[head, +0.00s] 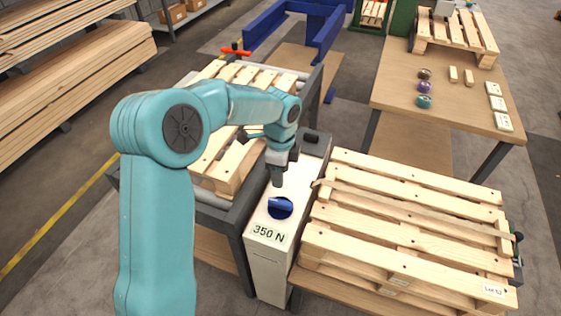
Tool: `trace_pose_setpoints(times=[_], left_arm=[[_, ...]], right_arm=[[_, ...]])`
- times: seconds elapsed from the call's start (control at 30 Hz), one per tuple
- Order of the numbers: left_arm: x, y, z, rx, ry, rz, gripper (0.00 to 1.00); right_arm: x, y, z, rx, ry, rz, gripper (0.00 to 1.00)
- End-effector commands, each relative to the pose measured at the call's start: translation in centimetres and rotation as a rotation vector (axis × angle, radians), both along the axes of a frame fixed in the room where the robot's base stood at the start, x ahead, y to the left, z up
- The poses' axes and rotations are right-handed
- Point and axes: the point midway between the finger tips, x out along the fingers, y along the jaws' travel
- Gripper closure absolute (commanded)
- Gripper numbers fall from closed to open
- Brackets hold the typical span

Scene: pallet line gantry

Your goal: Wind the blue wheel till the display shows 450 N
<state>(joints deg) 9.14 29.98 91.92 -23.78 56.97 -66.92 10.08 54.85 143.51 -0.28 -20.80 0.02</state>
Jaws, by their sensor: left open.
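The blue wheel (280,208) sits on top of a pale, narrow cabinet (268,265) in the middle of the head view. A blue grip bar crosses the wheel's face. The display (269,234) on the cabinet's near top edge reads 350 N. My left gripper (278,183) points down just above the far side of the wheel. It is open, and I cannot tell whether it touches the wheel. My right gripper is not in view.
A strapped pallet (400,225) marked Lot 52 lies close on the right of the cabinet. Another pallet (225,165) lies on the left, partly behind my arm. A wooden table (440,90) with small parts stands back right. Stacked planks (70,70) fill the left.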

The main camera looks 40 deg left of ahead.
Motion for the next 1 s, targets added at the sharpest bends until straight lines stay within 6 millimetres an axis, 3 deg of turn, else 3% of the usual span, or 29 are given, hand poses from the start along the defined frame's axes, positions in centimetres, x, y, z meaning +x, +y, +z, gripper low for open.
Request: trace_pose_setpoints(times=[0.1,0.3,1.0], left_arm=[[0.1,0.0,2.2,0.001,-0.004,-0.001,0.51],[0.0,0.0,3.6,0.0,0.0,0.0,0.51],[-0.1,0.0,3.7,0.0,0.0,0.0,0.51]], right_arm=[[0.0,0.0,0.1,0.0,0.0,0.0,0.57],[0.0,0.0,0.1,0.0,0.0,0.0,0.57],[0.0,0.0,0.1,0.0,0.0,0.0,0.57]])
